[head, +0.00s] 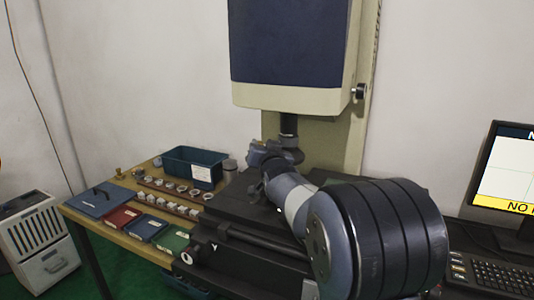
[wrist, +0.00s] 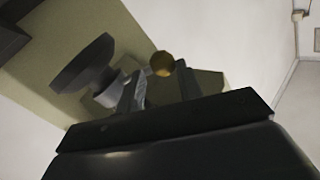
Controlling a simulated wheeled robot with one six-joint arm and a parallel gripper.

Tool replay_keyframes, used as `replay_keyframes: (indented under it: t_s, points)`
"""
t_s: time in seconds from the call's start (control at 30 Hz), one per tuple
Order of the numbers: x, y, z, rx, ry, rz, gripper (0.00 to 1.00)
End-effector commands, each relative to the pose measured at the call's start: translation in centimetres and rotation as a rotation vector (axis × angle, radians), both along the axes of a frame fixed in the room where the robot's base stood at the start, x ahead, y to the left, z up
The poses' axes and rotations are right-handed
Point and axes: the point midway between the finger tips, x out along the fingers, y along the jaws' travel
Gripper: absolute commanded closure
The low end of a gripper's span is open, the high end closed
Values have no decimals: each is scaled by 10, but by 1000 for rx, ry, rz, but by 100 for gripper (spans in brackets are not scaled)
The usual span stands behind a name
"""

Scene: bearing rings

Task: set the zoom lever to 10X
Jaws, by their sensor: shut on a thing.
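In the wrist view, a round brass-coloured knob (wrist: 162,63), seemingly the end of the zoom lever, shows between the two dark fingers of my gripper (wrist: 160,86). My gripper is shut on it. The dark flared lens part (wrist: 85,68) is just left of the fingers. In the head view, the lens tube (head: 289,124) hangs below the measuring machine's navy and cream head (head: 290,50). My gripper is at the tube's lower end, largely hidden behind my own wrist. The lever and any zoom markings cannot be made out there.
A wooden table (head: 128,228) at left holds a teal bin (head: 190,168), a row of rings (head: 170,187), small white blocks and coloured cases (head: 145,228). The machine's dark stage (head: 235,205) lies under my arm. A monitor (head: 505,180) and keyboard (head: 487,276) stand at right.

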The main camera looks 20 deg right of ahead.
Motion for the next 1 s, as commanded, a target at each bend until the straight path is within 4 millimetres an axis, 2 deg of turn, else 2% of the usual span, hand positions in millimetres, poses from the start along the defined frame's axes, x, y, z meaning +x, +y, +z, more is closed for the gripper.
replay_keyframes:
  t_s: [0.03,0.1,0.63,0.67,0.77,1.0]
  points:
    - [7,5,1,-2,-11,10,100]
    - [9,6,2,-2,-10,11,100]
    - [11,6,3,-7,-11,11,100]
    - [11,6,3,-8,-11,11,64]
    - [11,6,3,-8,-11,11,56]
    - [10,5,3,-9,-10,9,55]
